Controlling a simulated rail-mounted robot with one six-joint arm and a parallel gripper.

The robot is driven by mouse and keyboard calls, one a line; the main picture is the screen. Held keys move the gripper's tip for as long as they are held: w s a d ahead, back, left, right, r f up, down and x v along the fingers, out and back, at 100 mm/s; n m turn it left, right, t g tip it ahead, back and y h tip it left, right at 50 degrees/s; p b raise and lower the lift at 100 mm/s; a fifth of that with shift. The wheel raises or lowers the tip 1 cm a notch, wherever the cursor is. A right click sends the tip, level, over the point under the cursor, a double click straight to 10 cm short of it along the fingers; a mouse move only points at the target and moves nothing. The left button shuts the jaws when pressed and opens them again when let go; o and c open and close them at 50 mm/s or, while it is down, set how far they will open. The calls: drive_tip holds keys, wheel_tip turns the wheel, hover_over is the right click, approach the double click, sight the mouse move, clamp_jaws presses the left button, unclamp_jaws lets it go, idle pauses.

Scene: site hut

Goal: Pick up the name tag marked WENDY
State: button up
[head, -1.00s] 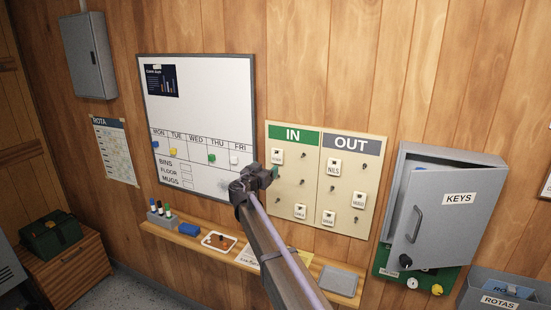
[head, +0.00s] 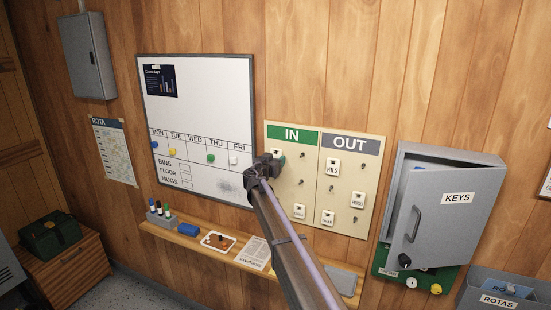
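The tag board carries a green IN half (head: 306,137) and a grey OUT half (head: 352,144), with white tags and bare hooks. My gripper (head: 271,163) is at the top left of the IN half. It covers most of the tag on the upper-left hook, and only a sliver may show. No tag reads clearly as WENDY now. Another IN tag (head: 299,212) hangs low. OUT holds a tag reading NILS (head: 332,168), one that looks like HUGO (head: 357,200) and a lower one (head: 327,218) too small to read. My fingers' opening is not clear.
The whiteboard (head: 195,105) is close on the left. A wooden ledge (head: 205,246) below holds markers, a blue eraser (head: 189,230), a tray and papers. A grey KEYS cabinet (head: 447,205) with its door ajar juts out on the right.

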drive_tip(key=c, duration=0.4)
drive_tip(key=shift+r+p, duration=0.35)
drive_tip(key=shift+s, duration=0.1)
idle(0.3)
drive_tip(key=shift+v, duration=3.45)
drive_tip(key=shift+a, duration=0.1)
